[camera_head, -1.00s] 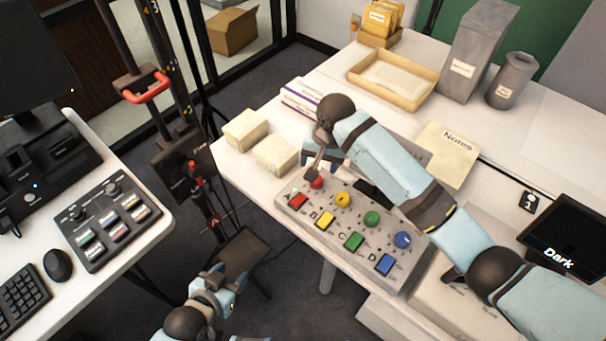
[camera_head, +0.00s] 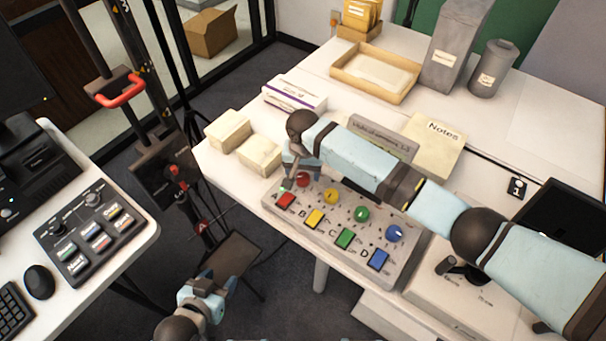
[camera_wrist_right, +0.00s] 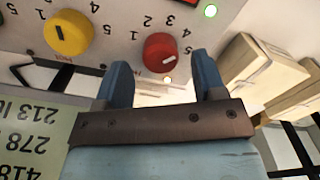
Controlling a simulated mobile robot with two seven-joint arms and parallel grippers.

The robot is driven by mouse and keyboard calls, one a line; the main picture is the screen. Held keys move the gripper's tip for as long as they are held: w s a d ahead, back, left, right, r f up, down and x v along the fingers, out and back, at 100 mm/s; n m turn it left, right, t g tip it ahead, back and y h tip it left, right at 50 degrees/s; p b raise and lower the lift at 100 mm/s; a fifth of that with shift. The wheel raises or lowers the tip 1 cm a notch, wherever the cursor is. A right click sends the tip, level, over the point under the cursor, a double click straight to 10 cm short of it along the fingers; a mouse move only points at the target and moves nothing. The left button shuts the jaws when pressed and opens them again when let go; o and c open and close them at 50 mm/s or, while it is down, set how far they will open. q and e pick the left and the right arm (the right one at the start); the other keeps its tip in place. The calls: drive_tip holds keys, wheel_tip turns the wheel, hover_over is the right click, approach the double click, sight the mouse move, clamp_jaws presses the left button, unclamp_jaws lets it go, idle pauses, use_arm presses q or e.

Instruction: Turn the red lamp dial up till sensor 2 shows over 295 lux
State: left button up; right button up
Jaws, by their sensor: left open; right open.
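The red dial (camera_head: 303,180) sits at the left end of the control panel's dial row. In the right wrist view the red dial (camera_wrist_right: 160,53) is just beyond and between my right gripper's two blue fingers (camera_wrist_right: 160,78). These fingers are apart, with nothing clasped. In the head view my right gripper (camera_head: 291,168) is at the panel's left end, beside the red dial. A display (camera_wrist_right: 40,135) in the wrist view appears to read 213, 278 and 418; its labels are cut off, so I cannot tell which is sensor 2. My left gripper (camera_head: 222,285) is open and empty over the floor.
A yellow dial (camera_wrist_right: 68,33) is beside the red one; green (camera_head: 362,214) and blue (camera_head: 395,233) dials follow. Coloured buttons line the panel's front. Cream boxes (camera_head: 228,130) stand left of my right gripper. A dark screen (camera_head: 565,220) stands at the right.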

drive_tip(key=shift+f, duration=0.9)
drive_tip(key=shift+c, duration=0.5)
drive_tip(key=c, duration=0.8)
drive_tip(key=shift+r+p, duration=0.15)
drive_tip(key=shift+p, duration=0.35)
drive_tip(key=m+p, duration=0.5)
drive_tip(key=p, duration=0.3)
drive_tip(key=shift+a+r+m, duration=0.1)
drive_tip(key=shift+m, duration=0.2)
drive_tip(key=shift+m+p, duration=0.8)
drive_tip(key=shift+p, duration=0.1)
drive_tip(key=shift+f+m, duration=0.2)
drive_tip(key=shift+m, duration=0.1)
